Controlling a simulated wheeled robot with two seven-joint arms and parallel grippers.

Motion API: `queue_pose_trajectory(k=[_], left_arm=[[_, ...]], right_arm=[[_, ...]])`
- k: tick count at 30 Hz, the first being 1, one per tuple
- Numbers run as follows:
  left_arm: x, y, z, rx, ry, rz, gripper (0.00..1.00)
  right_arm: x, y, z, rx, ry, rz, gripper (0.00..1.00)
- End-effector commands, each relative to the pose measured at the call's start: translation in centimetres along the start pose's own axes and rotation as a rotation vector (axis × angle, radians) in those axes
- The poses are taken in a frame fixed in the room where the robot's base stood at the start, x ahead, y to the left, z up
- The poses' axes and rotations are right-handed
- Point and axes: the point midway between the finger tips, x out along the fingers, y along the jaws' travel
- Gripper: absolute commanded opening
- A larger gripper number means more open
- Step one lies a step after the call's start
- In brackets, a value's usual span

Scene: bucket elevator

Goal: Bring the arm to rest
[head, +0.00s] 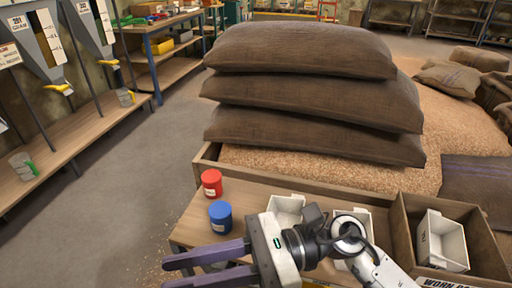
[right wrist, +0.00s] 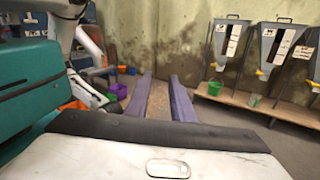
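My right gripper (head: 166,275) comes in from the lower right of the head view, over the front of the wooden bench. Its two purple fingers point left and stand apart with nothing between them. In the right wrist view the same right gripper (right wrist: 160,80) shows a clear gap between its fingers, with floor and wall beyond. The fingertips are left of and nearer than the blue jar (head: 220,217) in the picture, with no visible contact. My left gripper is not in view.
A red jar (head: 212,183) stands behind the blue one. White bins (head: 287,208) and a wooden box (head: 405,225) sit near my right arm. Stacked sacks (head: 310,95) lie on grain behind. Hoppers (head: 40,45) stand along the left shelf.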

Motion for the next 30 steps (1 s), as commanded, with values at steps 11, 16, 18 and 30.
queue_pose_trajectory(k=[11, 16, 18, 30], left_arm=[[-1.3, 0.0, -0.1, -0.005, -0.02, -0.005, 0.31], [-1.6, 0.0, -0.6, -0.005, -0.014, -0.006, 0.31], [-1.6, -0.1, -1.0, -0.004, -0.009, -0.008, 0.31], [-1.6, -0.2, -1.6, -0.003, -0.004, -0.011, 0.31]], right_arm=[[-16.8, -10.7, -4.1, 1.527, -1.305, -0.512, 0.22], [-22.4, -7.9, -15.5, 2.004, -1.771, -0.648, 0.22], [-23.7, -5.5, -19.9, 2.163, -1.952, -0.692, 0.22], [-24.4, 4.9, -31.1, -1.808, 1.793, 0.582, 0.22]])
